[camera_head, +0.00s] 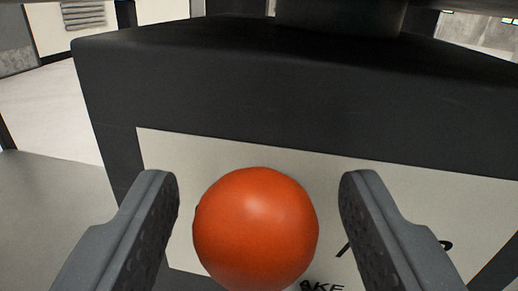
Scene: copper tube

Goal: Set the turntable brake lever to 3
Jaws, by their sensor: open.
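The turntable brake lever shows as a round orange-red knob (256,230) at the bottom middle of the head camera view. My gripper (258,200) is open, with one grey finger on each side of the knob and a visible gap on both sides. The knob sits in front of a white label plate (240,148) on a dark box. Part of a word ending in "AKE" and other black marks show on the plate. The knob and my right finger hide much of the lettering. The lever's shaft and its setting cannot be seen.
The dark box (300,90) fills the middle and right of the view, with a dark cylindrical part (340,15) on top. Pale floor (45,110) lies open at the left. A light panel with a grey vent (83,14) stands at the back left.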

